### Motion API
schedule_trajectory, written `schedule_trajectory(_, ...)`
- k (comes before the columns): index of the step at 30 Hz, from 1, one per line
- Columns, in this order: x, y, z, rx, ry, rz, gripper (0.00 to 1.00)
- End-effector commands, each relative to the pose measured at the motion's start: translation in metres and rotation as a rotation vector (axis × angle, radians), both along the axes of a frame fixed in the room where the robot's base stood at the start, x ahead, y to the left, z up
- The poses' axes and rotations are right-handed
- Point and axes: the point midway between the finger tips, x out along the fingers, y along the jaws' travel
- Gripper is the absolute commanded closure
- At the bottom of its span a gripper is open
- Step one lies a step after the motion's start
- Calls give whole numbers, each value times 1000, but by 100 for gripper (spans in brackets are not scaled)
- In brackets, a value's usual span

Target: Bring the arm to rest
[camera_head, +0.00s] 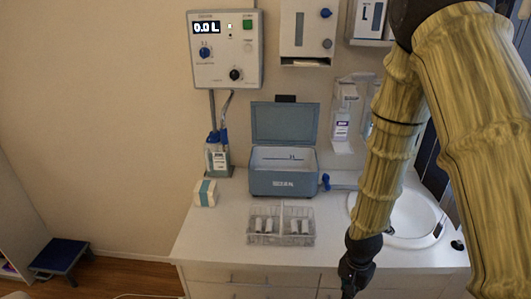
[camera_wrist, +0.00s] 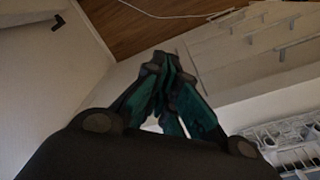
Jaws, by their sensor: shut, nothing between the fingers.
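My arm comes down from the top right of the head view, its links covered in a yellow-brown bamboo-like texture. My gripper (camera_head: 354,279) hangs at the front edge of the white counter (camera_head: 215,240), in front of the drawers. In the wrist view my gripper (camera_wrist: 165,65) shows dark fingers with teal parts, their tips together. It is shut and holds nothing. The fingertips are partly cut off or dark in the head view.
A wire rack (camera_head: 281,226) with white items stands near the counter's front. Behind it is an open blue box (camera_head: 284,182). A sink (camera_head: 412,215) lies beside my arm. A blue step stool (camera_head: 60,257) stands on the floor at left. The floor before the drawers looks clear.

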Motion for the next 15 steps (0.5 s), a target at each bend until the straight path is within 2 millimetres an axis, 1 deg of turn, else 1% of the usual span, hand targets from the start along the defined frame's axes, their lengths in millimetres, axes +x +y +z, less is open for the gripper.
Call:
schedule_trajectory(1, -3, 1, -7, 4, 3, 9, 100)
schedule_trajectory(8, -18, 7, -34, 26, 10, 73, 100)
schedule_trajectory(15, -43, 12, -69, 52, 16, 155, 100)
